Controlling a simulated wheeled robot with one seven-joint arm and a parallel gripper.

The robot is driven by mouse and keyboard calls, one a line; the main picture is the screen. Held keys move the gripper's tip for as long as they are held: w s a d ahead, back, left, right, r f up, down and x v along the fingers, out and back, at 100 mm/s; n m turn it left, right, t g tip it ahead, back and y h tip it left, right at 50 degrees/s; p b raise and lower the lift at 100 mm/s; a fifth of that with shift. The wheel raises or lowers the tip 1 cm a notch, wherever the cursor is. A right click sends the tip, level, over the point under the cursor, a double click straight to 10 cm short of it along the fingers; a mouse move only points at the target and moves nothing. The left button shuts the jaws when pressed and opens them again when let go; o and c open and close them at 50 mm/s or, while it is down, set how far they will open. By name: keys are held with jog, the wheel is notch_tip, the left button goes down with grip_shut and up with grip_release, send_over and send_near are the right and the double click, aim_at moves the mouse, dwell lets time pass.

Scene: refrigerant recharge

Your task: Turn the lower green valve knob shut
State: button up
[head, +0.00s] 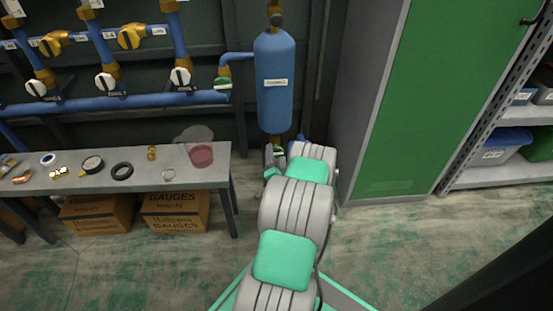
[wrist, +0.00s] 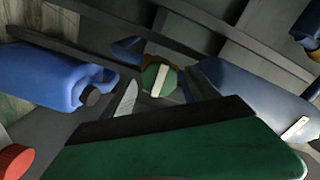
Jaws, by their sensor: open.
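The lower green valve knob (wrist: 150,78) shows in the wrist view, green with a pale bar across it, on a brass fitting at the narrow end of the blue tank (wrist: 250,92). The tank (head: 273,85) stands upright against the wall in the head view; my arm blocks the view of its lower valve there. My gripper (wrist: 162,80) is open and empty, its fingers to either side of the knob as the wrist camera sees them. I cannot tell how far the tips are from it. Another green knob (head: 222,83) sits higher, left of the tank.
A grey bench (head: 120,177) with a clear jug (head: 201,153) and small parts is at left. A green cabinet (head: 445,90) stands at right.

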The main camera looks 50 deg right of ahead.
jog(key=b+v, duration=0.1)
jog(key=v, duration=0.5)
jog(key=shift+s+a, duration=0.3)
